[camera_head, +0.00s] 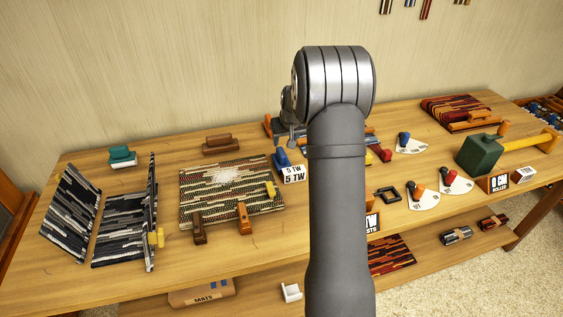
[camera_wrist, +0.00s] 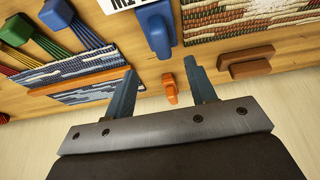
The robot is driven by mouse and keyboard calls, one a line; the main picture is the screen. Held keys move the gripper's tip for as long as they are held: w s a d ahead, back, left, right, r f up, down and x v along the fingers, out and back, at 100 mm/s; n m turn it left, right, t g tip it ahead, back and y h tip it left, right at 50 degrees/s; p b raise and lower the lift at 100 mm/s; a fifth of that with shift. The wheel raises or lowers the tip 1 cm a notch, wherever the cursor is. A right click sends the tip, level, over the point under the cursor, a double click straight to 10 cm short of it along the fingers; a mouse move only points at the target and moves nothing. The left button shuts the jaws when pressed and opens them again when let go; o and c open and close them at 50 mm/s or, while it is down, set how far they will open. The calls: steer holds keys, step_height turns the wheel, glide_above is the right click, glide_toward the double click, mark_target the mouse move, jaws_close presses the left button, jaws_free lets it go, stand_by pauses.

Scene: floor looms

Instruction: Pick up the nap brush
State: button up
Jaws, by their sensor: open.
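Two brush-like blocks with raised handles lie at the back of the table: a brown one (camera_head: 222,145) behind the striped woven mat, and a teal one (camera_head: 122,157) farther left. I cannot tell for sure which is the nap brush. In the wrist view the brown block (camera_wrist: 246,62) lies right of my gripper, apart from the fingers. My gripper (camera_wrist: 162,92) is open and empty above the table's back edge. A small orange piece (camera_wrist: 169,88) shows between the fingertips, beyond them. In the head view my arm hides most of the gripper.
A striped mat (camera_head: 215,180) with brown and orange blocks on its edge lies left of my arm. A blue block (camera_head: 281,161) and a "5 TW" label card (camera_head: 292,175) stand beside it.

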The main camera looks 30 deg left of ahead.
mark_target(282, 152)
steer(key=x, duration=1)
steer(key=shift+w+a+f, duration=0.15)
steer(key=shift+a+f, duration=0.15)
jaws_close()
